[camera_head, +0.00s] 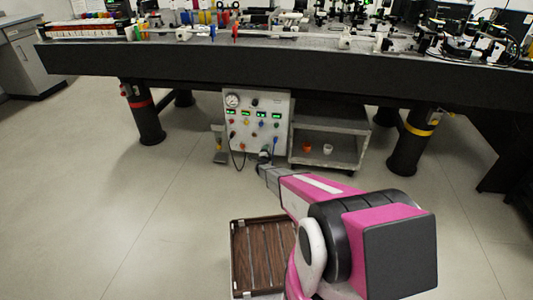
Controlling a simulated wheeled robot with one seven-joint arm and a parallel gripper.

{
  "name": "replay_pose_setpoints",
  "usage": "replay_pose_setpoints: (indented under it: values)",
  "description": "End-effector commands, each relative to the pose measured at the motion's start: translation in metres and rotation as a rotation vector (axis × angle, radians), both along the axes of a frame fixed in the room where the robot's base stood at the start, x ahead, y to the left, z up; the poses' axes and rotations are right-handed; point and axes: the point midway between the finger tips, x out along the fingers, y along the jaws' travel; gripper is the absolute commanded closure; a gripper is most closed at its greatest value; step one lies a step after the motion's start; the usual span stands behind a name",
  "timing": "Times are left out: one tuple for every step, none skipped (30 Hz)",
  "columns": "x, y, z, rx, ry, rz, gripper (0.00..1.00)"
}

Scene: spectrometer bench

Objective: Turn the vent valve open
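A white control panel (270,105) stands on the floor under the bench, with a round gauge, small green displays and several coloured knobs and plugs on its face. I cannot tell which of these small fittings is the vent valve. My pink and white arm reaches from the lower right to the panel's lower edge. My gripper (264,158) is at its far end, in front of the panel's bottom middle. It is small and partly hidden by the wrist. Its fingers, and whether they touch a fitting, cannot be made out.
A long dark optical bench (180,71) with crowded equipment overhangs the panel. A grey cart (340,119) with orange and white cups stands right of the panel. A brown slatted tray (261,250) is left of my arm. Dark cables hang on the panel. Floor at left is clear.

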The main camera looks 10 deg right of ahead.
Motion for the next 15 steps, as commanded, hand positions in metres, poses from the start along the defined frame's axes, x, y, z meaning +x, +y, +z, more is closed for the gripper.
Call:
replay_pose_setpoints:
  values:
    - [0.0, 0.0, 0.0, 0.0, 0.0, 0.0, 0.38]
    - [0.0, 0.0, 0.0, 0.0, 0.0, 0.0, 0.38]
    - [0.0, 0.0, 0.0, 0.0, -0.001, 0.0, 0.38]
    - [0.0, 0.0, 0.0, -0.001, -0.001, 0.0, 0.38]
    - [0.0, 0.0, 0.0, -0.001, -0.001, 0.0, 0.38]
    - [-0.001, 0.001, 0.0, -0.001, -0.001, 0.0, 0.38]
    - [-0.002, 0.001, 0.0, -0.001, -0.001, 0.0, 0.38]
    - [-0.004, 0.001, 0.0, -0.001, -0.001, 0.0, 0.38]
    - [-0.006, 0.002, 0.0, -0.001, 0.0, 0.0, 0.38]
    - [-0.009, 0.003, 0.001, -0.001, 0.0, 0.0, 0.38]
    - [-0.012, 0.004, 0.001, -0.001, 0.0, 0.0, 0.38]
    - [-0.016, 0.005, 0.001, -0.001, 0.0, 0.0, 0.38]
    - [-0.02, 0.006, 0.001, -0.001, 0.001, 0.001, 0.38]
    - [-0.024, 0.008, 0.001, -0.001, 0.001, 0.001, 0.38]
    - [-0.031, 0.01, 0.001, -0.001, 0.001, 0.001, 0.38]
